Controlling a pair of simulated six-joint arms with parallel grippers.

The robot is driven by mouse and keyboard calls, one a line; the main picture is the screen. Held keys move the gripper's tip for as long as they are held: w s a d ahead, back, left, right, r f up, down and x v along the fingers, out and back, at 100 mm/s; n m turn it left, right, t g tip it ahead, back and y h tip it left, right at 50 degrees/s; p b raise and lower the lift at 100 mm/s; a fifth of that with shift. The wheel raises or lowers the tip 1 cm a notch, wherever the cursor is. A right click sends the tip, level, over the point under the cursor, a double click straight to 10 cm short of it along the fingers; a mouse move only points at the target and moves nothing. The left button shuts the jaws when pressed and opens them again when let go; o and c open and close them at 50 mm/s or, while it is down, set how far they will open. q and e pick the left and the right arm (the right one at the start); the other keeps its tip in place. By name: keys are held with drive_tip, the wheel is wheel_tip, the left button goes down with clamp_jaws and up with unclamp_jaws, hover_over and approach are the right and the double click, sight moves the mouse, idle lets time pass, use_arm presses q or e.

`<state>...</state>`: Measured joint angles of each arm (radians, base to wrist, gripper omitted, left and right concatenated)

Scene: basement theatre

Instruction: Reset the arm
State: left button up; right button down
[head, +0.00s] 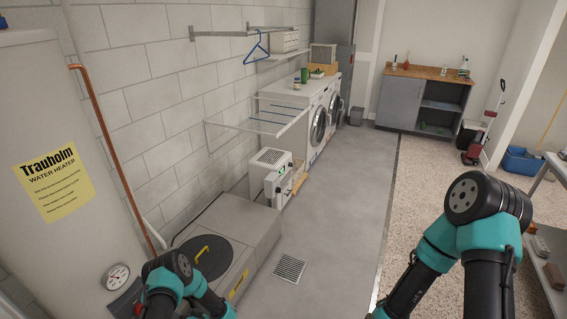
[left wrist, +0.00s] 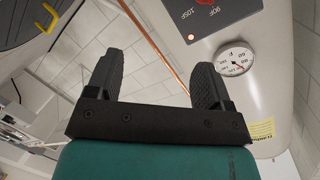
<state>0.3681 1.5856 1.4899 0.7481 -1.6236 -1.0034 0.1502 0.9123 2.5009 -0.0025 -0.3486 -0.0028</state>
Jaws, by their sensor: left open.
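My left gripper (left wrist: 157,64) shows in the left wrist view with its two dark fingers spread wide and nothing between them. Beyond the fingers are a copper pipe (left wrist: 158,42) and the water heater's round gauge (left wrist: 236,60). In the head view my left arm (head: 172,278) is folded low at the bottom left, in front of the water heater (head: 40,130); its fingers cannot be made out there. My right arm (head: 470,225) rises at the lower right with its elbow bent. The right gripper is outside both views.
A low grey box with a dark round lid (head: 203,258) and yellow handle stands beside the heater. A white unit (head: 270,178) and washing machines (head: 312,115) line the wall. A metal shelf (head: 548,245) stands at right. The middle floor (head: 345,200) is clear.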

use_arm(q)
drive_tip(key=s+d+r+m+h, duration=0.1)
drive_tip(key=d+r+h, duration=0.8)
drive_tip(key=d+h, duration=0.3)
drive_tip(key=s+d+r+g+h, duration=0.3)
drive_tip(key=s+d+r, duration=0.1)
drive_tip(key=s, duration=0.4)
drive_tip(key=s+d+r+g+h, duration=0.2)
drive_tip(key=s+d+r+g, duration=0.1)
drive_tip(key=s+r, duration=0.3)
drive_tip(key=s+d, duration=0.1)
drive_tip(key=s, duration=0.1)
drive_tip(key=shift+s+d+m+h, duration=0.3)
drive_tip(key=shift+s+m+h, duration=0.05)
drive_tip(key=shift+m+h, duration=0.05)
drive_tip(key=shift+r, duration=0.1)
